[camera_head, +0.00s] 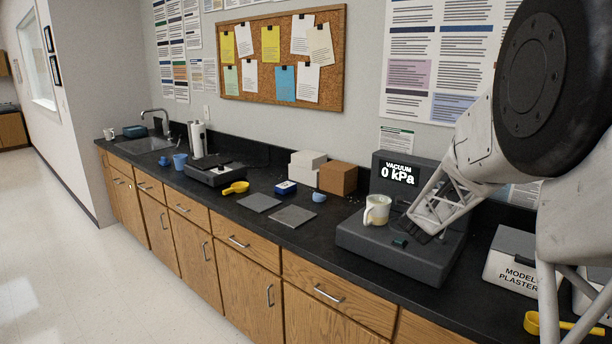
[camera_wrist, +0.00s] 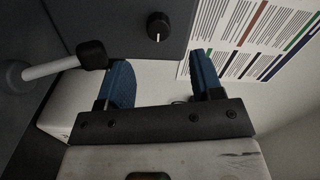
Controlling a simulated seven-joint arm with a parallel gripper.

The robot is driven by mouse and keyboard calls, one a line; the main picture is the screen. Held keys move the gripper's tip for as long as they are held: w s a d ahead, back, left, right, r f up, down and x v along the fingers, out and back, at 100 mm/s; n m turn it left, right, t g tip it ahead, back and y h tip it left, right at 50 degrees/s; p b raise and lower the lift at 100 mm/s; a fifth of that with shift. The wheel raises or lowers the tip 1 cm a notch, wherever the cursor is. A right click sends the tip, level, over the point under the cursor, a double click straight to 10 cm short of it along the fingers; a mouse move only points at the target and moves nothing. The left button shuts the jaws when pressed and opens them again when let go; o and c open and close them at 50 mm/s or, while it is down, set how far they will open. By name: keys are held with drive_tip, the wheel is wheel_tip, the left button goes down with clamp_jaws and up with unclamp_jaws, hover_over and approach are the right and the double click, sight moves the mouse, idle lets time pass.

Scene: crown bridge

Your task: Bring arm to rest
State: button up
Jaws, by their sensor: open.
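My gripper (camera_head: 424,232) is at the lower end of my arm in the head view, beside the vacuum machine (camera_head: 375,246). It is close to a cream mug (camera_head: 377,211) that stands on the machine, to the right of it. In the wrist view, the two blue fingers of my gripper (camera_wrist: 163,78) are spread apart with nothing between them. A grey machine panel with a black knob (camera_wrist: 158,26) shows beyond them. A pale rod with a black cap (camera_wrist: 92,54) lies near the left finger; I cannot tell whether they touch.
The vacuum display (camera_head: 398,174) reads 0 kPa. A plaster bin (camera_head: 511,266) stands right of the machine, with a yellow scoop (camera_head: 545,324) in front. Two grey tiles (camera_head: 259,202), a white box (camera_head: 307,165) and a brown box (camera_head: 338,178) are on the counter to the left.

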drive_tip(key=s+a+r+n+g+y, duration=0.1)
drive_tip(key=s+a+r+n+y, duration=0.1)
drive_tip(key=s+a+n+y, duration=0.7)
drive_tip(key=s+a+r+n+g+y, duration=0.15)
drive_tip(key=s+a+n, duration=0.25)
drive_tip(key=s+a, duration=0.55)
drive_tip(key=s+a+f+n+g, duration=0.1)
drive_tip(key=s+a+n+g, duration=0.1)
drive_tip(key=s, duration=0.8)
drive_tip(key=s+a+f+n+g+y, duration=0.1)
drive_tip(key=s+a+n+g, duration=0.2)
drive_tip(key=s, duration=0.7)
drive_tip(key=s+a+f+n+g+y, duration=0.1)
drive_tip(key=s+a+n, duration=0.4)
drive_tip(key=s, duration=0.5)
drive_tip(key=shift+s+a+f+n+g, duration=0.25)
drive_tip(key=shift+a+f+g, duration=0.35)
drive_tip(key=shift+g, duration=0.35)
